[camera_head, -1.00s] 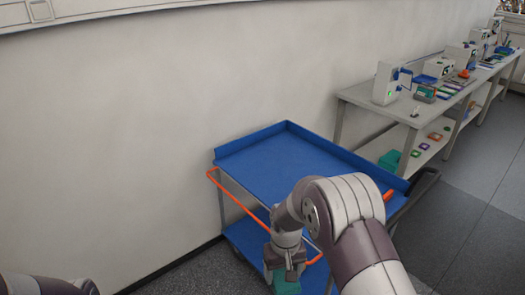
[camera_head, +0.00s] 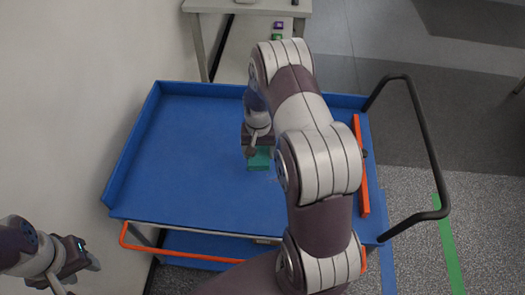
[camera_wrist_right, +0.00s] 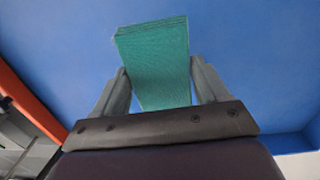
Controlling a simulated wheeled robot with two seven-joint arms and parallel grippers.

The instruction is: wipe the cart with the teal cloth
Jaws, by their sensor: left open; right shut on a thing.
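The cart (camera_head: 190,150) has a blue tray top with raised edges and fills the middle of the head view. My right gripper (camera_head: 258,150) is over the middle of the tray, shut on the teal cloth (camera_head: 259,160). In the right wrist view the cloth (camera_wrist_right: 155,60) looks like a folded block between the two fingers, with the blue tray behind it. I cannot tell whether the cloth touches the tray. My left gripper (camera_head: 88,262) is open and empty at the lower left, apart from the cart.
An orange bar (camera_head: 361,170) lies along the cart's right side, and a black handle (camera_head: 425,150) sticks out beyond it. An orange rail (camera_head: 190,256) runs along the near edge. A wall stands close on the left. A grey bench (camera_head: 215,5) stands behind the cart.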

